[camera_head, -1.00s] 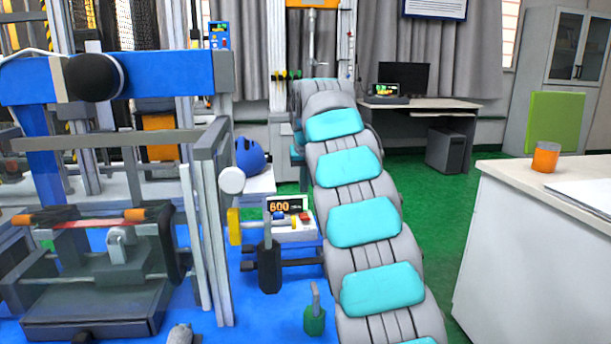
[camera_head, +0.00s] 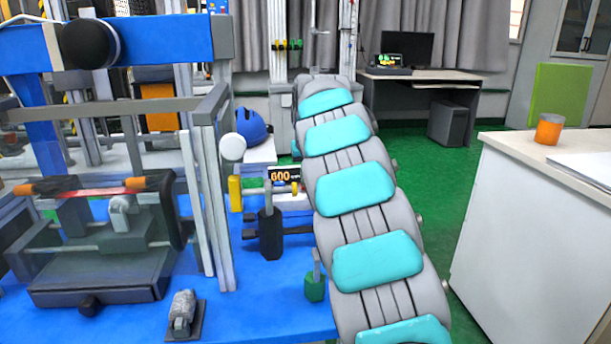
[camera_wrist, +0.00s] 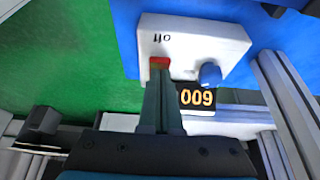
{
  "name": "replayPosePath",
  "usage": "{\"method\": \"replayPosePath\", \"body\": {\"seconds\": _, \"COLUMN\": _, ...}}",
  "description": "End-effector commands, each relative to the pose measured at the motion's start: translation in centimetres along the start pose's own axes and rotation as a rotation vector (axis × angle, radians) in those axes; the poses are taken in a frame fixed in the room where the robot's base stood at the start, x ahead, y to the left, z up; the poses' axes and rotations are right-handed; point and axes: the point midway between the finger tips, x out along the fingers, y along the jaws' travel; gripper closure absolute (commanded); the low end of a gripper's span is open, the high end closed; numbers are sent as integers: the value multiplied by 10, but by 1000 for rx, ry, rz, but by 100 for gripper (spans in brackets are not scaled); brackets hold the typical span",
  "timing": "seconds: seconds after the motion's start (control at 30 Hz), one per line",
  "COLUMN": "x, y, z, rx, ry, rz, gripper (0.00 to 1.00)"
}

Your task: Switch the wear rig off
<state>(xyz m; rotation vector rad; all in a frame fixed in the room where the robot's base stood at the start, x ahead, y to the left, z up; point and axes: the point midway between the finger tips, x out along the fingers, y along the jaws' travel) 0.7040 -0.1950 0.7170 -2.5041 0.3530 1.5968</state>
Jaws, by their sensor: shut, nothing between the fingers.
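The wear rig's white control box (camera_wrist: 205,38) fills the upper middle of the wrist view, upside down. It carries a red switch (camera_wrist: 159,62) beside a dark printed label that seems to read "off", and a blue knob (camera_wrist: 210,74). Its dark display (camera_wrist: 197,97) shows orange digits, 600, which also show in the head view (camera_head: 284,174). My gripper (camera_wrist: 162,80) is shut and empty, its fingertips right at the red switch and overlapping its lower edge in the picture. I cannot tell whether they touch it. In the head view my arm hides the gripper and the switch.
A dark weight (camera_head: 270,234) on a bar and a green weight (camera_head: 315,288) stand near my arm on the blue bench (camera_head: 262,318). A framed rig (camera_head: 110,240) fills the left. A white counter (camera_head: 520,220) with an orange cup (camera_head: 549,129) stands right, with green floor between.

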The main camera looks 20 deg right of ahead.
Motion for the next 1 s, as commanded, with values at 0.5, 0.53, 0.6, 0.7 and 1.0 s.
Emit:
{"method": "replayPosePath", "body": {"seconds": 0.5, "x": 9, "y": -1, "z": 11, "rx": 0, "ry": 102, "rz": 1, "gripper": 100}}
{"method": "replayPosePath", "body": {"seconds": 0.53, "x": 6, "y": 0, "z": 8, "rx": 0, "ry": 105, "rz": 1, "gripper": 100}}
{"method": "replayPosePath", "body": {"seconds": 0.6, "x": 4, "y": 0, "z": 6, "rx": 0, "ry": 103, "rz": 1, "gripper": 100}}
{"method": "replayPosePath", "body": {"seconds": 0.7, "x": 4, "y": 0, "z": 6, "rx": 0, "ry": 102, "rz": 1, "gripper": 100}}
{"method": "replayPosePath", "body": {"seconds": 1.0, "x": 3, "y": 0, "z": -2, "rx": 0, "ry": 100, "rz": 0, "gripper": 100}}
